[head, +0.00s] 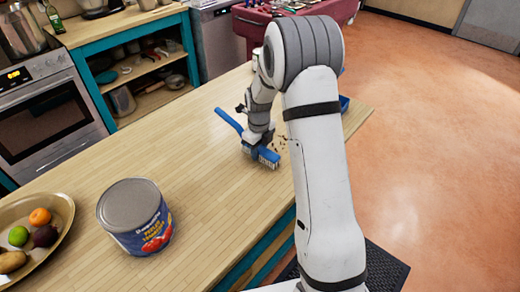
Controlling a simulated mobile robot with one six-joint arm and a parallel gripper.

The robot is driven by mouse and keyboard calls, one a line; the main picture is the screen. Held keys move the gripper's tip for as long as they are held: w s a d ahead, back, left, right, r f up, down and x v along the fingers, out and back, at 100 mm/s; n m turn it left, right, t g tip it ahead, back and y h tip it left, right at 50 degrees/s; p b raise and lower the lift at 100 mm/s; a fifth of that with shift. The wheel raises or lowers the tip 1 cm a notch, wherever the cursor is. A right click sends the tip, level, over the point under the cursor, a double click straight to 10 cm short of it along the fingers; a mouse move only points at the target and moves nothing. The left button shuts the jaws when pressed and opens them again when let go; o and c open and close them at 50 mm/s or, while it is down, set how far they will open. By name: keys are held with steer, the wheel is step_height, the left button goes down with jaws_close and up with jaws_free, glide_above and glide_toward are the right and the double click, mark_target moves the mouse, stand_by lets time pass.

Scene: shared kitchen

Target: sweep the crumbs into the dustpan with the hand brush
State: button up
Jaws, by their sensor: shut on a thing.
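The hand brush (229,121) has a blue handle pointing to the upper left and a blue head with pale bristles low at the wooden worktop. My gripper (254,142) is shut on the brush, near where the handle meets the head; the fingers are small and partly covered by the brush and wrist. Small dark crumbs (281,143) lie scattered on the worktop just right of the brush head, close to my arm. A blue object, likely the dustpan (344,103), shows at the worktop's right edge; my arm hides most of it.
A large blue tin (137,222) stands on the worktop (215,180) at the left front. A round tray (63,212) of fruit lies at the far left. The worktop left of the brush is clear. An oven (45,115) and open shelves (140,80) stand beyond.

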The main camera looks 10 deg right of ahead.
mark_target(271, 146)
stand_by(0.4)
steer(key=shift+w+d+f, duration=0.1)
steer(key=shift+w+d, duration=0.55)
steer(key=shift+d, duration=0.25)
steer(key=shift+w+d+r, duration=0.1)
steer(key=shift+w+d, duration=0.6)
steer(key=shift+d, duration=0.2)
steer(key=shift+w+d+f, duration=0.1)
steer(key=shift+w+d, duration=0.55)
steer(key=shift+d, duration=0.25)
steer(key=shift+w+d, duration=1.05)
steer(key=shift+d, duration=0.3)
steer(key=shift+w+d, duration=1)
steer(key=shift+d, duration=0.35)
steer(key=shift+w+d, duration=1.05)
steer(key=shift+d, duration=0.3)
steer(key=shift+w+d, duration=1.05)
steer(key=shift+d, duration=0.25)
